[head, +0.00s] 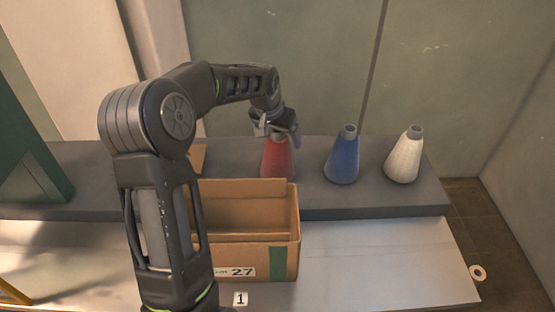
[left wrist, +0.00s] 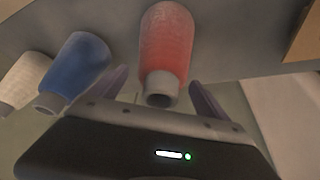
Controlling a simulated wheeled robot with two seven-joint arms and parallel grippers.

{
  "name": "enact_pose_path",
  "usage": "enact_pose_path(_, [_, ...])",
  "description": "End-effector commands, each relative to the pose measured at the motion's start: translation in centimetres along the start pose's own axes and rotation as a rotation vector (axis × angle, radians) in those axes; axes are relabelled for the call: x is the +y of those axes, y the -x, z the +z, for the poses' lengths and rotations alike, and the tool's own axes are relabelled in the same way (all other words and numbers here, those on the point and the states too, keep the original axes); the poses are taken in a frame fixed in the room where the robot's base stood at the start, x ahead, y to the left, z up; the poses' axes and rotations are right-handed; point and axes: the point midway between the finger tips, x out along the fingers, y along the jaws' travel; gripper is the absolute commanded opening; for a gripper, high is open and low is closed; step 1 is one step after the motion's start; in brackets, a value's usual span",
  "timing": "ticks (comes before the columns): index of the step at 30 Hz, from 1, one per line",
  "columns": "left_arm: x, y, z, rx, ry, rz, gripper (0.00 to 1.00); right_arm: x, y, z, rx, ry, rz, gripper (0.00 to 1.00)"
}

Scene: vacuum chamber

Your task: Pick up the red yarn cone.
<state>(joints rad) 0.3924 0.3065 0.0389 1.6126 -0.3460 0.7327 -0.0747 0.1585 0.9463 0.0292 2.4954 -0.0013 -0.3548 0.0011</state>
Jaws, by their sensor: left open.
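The red yarn cone (head: 276,160) stands upright on the grey ledge, first in a row of three cones. My left gripper (head: 277,128) is above it and hides its top in the head view. In the left wrist view the red cone (left wrist: 166,50) has its narrow grey end between the two open fingers (left wrist: 160,92), with a gap on each side. No contact shows. My right gripper is in neither view.
A blue cone (head: 343,158) and a white cone (head: 404,158) stand to the right on the ledge (head: 325,204). An open cardboard box (head: 220,256) marked 27 stands in front, on the lower light surface (head: 390,265). A wall rises behind the ledge.

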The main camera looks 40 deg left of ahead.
Motion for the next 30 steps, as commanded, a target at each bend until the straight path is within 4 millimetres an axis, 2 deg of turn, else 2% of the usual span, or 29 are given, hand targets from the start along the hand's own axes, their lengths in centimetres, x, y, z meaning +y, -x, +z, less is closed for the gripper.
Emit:
enact_pose_path(11, [0.01, 0.03, 0.00, 0.000, 0.000, 0.000, 0.86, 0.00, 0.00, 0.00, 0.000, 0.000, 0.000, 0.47])
enact_pose_path(30, [0.01, 0.03, 0.00, 0.000, 0.000, 0.000, 0.34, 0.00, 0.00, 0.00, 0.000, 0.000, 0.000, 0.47])
